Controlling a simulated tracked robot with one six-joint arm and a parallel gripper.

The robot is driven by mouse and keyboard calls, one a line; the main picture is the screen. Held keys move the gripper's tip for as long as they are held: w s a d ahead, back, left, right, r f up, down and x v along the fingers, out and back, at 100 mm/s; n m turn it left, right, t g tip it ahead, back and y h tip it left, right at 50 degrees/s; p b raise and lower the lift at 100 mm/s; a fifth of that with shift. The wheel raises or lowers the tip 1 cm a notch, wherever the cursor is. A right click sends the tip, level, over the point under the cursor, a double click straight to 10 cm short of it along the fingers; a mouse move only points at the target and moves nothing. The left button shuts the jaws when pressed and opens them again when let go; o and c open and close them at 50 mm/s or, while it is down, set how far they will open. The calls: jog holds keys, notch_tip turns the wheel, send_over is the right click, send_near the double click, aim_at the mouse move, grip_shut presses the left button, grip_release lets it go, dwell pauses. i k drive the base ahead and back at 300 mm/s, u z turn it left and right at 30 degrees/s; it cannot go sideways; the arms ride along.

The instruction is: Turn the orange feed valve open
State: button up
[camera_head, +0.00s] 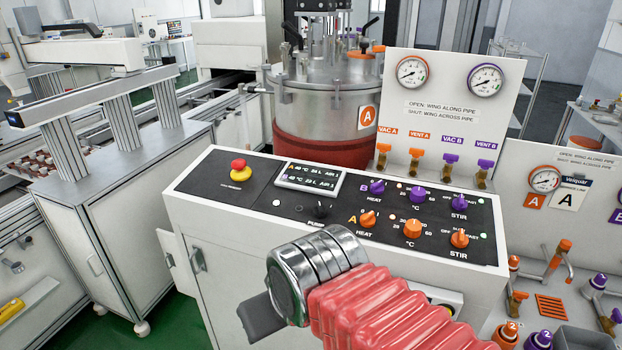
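My gripper (262,318) shows at bottom centre as a dark grey part beyond a silver wrist and a red ribbed sleeve. Its fingertips cannot be made out, and it is in front of the control desk, apart from the valves at right. On the right bench, several orange-topped fittings stand below a panel marked A: a tall orange-capped one (564,246), a small one (514,263) and an orange wing (518,297) on brass. I cannot tell which is the feed valve, or whether its wing lies along or across its pipe.
The control desk (215,215) carries orange and purple knobs and a red stop button (238,165). Behind it a gauge panel (450,105) has orange and purple vent and vacuum valves. A steel vessel (325,100) stands behind. Purple fittings (597,282) share the right bench.

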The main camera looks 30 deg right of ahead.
aim_at(519, 295)
jog(key=z, duration=2.65)
